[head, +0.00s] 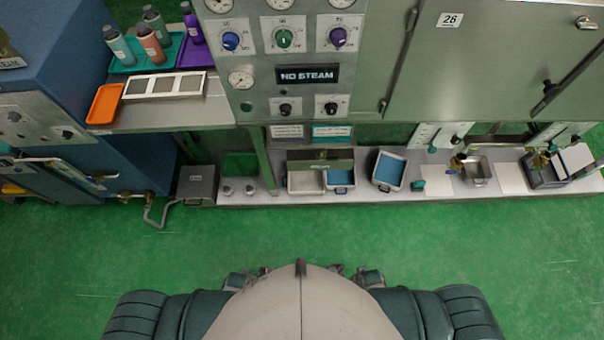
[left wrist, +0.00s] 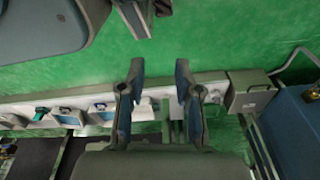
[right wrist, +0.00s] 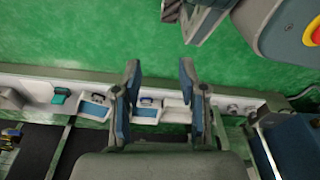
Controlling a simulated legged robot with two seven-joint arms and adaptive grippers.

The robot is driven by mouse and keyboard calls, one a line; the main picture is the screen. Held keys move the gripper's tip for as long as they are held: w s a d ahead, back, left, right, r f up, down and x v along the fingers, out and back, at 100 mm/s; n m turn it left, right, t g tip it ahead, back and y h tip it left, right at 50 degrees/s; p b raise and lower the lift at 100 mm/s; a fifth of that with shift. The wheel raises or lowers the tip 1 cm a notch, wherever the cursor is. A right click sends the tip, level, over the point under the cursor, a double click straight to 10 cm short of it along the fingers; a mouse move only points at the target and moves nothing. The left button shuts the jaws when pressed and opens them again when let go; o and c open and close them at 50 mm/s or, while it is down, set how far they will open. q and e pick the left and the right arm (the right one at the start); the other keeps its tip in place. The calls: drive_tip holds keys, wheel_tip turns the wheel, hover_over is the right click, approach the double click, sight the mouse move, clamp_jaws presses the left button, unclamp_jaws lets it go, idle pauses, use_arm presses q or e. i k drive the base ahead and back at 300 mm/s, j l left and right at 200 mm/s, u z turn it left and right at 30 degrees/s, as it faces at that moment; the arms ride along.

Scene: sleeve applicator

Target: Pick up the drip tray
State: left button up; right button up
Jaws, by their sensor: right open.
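No tray is labelled as the drip tray, so I cannot tell for certain which it is. A small metal pan (head: 478,173) stands under a brass tap on the low ledge at the right of the head view. Left of it on the ledge are a blue-lined tray (head: 388,171), another blue-lined tray (head: 340,179) and a pale open tray (head: 304,183). My left gripper (left wrist: 158,76) is open and empty above the green floor, apart from the ledge. My right gripper (right wrist: 160,76) is also open and empty, apart from the trays.
The low ledge (head: 240,199) runs under the steam cabinet (head: 460,62). A grey box (head: 197,185) with a hose stands at its left. An orange tray (head: 105,105) and several bottles sit on the upper shelf. The green floor (head: 215,236) before the ledge is clear.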

sight(299, 182)
drive_tip(key=i+j+z, duration=0.8)
drive_tip(key=k+l, duration=0.05)
